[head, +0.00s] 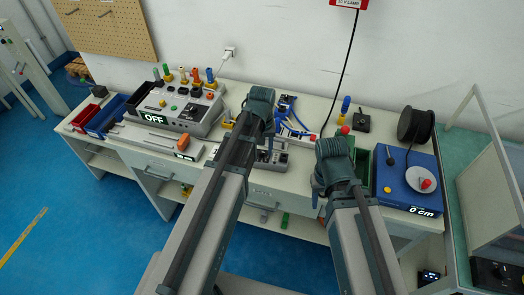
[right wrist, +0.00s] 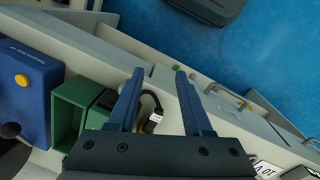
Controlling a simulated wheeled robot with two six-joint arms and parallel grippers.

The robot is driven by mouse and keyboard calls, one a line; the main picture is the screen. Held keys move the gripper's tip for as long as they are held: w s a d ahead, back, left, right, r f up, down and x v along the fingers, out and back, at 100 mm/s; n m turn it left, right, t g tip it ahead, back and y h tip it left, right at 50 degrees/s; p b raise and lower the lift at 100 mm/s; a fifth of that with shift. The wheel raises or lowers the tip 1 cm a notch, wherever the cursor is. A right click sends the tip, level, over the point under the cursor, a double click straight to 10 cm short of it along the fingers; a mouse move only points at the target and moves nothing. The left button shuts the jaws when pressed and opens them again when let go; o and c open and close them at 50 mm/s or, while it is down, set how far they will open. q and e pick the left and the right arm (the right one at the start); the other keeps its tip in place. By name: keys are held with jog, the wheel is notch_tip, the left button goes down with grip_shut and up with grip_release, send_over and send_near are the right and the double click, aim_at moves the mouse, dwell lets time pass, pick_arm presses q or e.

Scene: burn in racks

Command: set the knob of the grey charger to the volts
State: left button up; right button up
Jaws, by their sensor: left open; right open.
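A small grey unit (head: 272,160) with dark controls on its face stands mid-bench in the head view, partly hidden behind my left arm. A larger grey device (head: 181,108) with an OFF display stands left of it. I cannot tell for sure which is the grey charger, and no knob setting is readable. My left gripper (head: 259,98) is over the back of the bench, above and behind the small unit; its fingers are hard to make out. My right gripper (head: 332,148) is over the bench right of the unit. Its fingers (right wrist: 157,76) are apart and empty in the right wrist view.
A blue box (head: 405,180) reading 0 cm and a black cable spool (head: 415,125) stand at the right. A green bin (right wrist: 68,118) is beside my right gripper, with a labelled black lead (right wrist: 152,112) between its fingers' lines of sight. Red and blue bins (head: 105,115) are far left.

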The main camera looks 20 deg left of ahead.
pick_arm(q)
grip_shut()
jog(key=shift+m, duration=0.3)
jog(key=m, duration=0.3)
jog(key=shift+m, duration=2.2)
grip_release()
